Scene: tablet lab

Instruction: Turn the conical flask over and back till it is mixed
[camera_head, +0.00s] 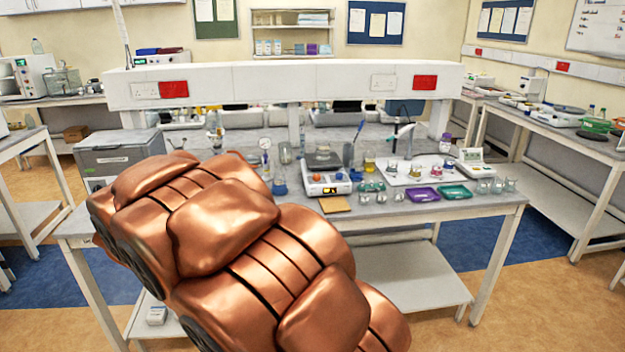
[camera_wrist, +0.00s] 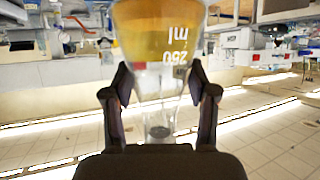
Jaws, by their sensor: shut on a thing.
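In the wrist view the conical flask (camera_wrist: 158,35) is clear glass with amber liquid in its wide part and white "250 ml" lettering. The wide part is at the picture's top and is cut off by the edge. The lettering is upside down. The narrow neck (camera_wrist: 159,105) points to the picture's bottom, between the two dark fingers of my gripper (camera_wrist: 160,80), which is shut on it. The ceiling lies at the bottom of this picture, so the flask's mouth end points toward the ceiling. The head view does not show my gripper clearly; my copper arm covers that area.
In the head view the lab bench (camera_head: 470,207) holds a balance (camera_head: 327,183), a white tray (camera_head: 402,176), a purple dish (camera_head: 422,195), a green dish (camera_head: 454,192) and several small beakers. A grey box (camera_head: 118,155) stands at its left. Floor is clear to the right.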

